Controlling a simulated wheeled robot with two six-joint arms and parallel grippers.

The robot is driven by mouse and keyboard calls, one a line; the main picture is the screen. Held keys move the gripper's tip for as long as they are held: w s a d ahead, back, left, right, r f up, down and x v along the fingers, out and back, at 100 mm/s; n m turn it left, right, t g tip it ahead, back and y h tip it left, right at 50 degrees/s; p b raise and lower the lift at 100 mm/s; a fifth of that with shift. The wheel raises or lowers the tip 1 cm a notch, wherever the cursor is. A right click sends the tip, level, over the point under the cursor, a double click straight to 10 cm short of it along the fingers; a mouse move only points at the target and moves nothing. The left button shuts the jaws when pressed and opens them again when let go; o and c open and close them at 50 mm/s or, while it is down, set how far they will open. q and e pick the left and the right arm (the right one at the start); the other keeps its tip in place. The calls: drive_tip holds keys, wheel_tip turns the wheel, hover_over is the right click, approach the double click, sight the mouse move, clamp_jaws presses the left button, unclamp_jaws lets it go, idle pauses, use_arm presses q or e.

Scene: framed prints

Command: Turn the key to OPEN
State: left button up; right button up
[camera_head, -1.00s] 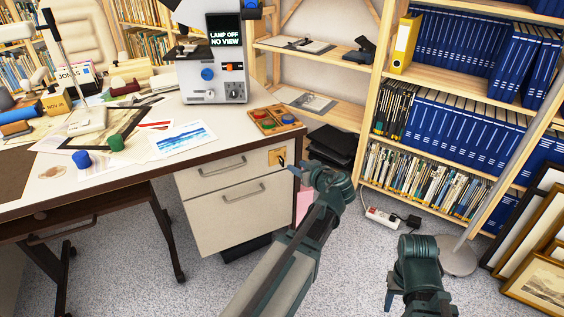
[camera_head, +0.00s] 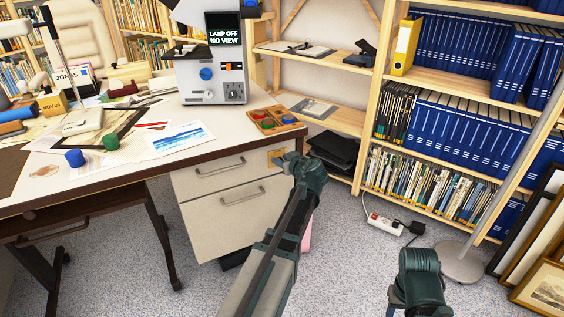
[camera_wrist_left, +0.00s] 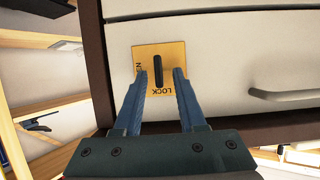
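The yellow lock plate (camera_wrist_left: 146,53) is on the upper drawer's front and also shows in the head view (camera_head: 275,155). In the left wrist view the black key (camera_wrist_left: 158,70) stands in its middle, its long side pointing toward the word LOCK. A partly hidden word, of which an N shows, is at the plate's left. My left gripper (camera_wrist_left: 161,78) is open, with one finger on each side of the key and gaps visible. In the head view the left gripper (camera_head: 285,160) hides the key. My right arm is at the lower right, and its fingers are unclear.
The white drawer unit (camera_head: 205,180) is under the desk (camera_head: 100,178). A grey lamp-control box (camera_head: 212,80) and a wooden tray of colored pieces (camera_head: 273,120) stand above. Bookshelves are at right. A drawer handle (camera_wrist_left: 285,95) is right of the lock.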

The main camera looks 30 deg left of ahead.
use_arm(q)
drive_tip(key=shift+c, duration=0.2)
clamp_jaws()
idle(0.3)
drive_tip(key=shift+w+d+f+m+g+y+b, duration=0.2)
drive_tip(key=shift+m+g+y+b, duration=0.7)
drive_tip(key=shift+m+b, duration=1.1)
drive_tip(key=shift+w+d+f+m+g+y+b, duration=0.15)
drive_tip(key=shift+w+f+m+g+y+b, duration=0.25)
drive_tip(key=shift+m+y+b, duration=1.5)
drive_tip(key=shift+w+d+f+m+g+y+b, duration=0.15)
drive_tip(key=shift+m+g+y+b, duration=0.55)
drive_tip(key=shift+m, duration=2.1)
drive_tip(key=shift+s+h+b, duration=0.1)
drive_tip(key=shift+h+b, duration=0.2)
drive_tip(key=shift+b, duration=0.2)
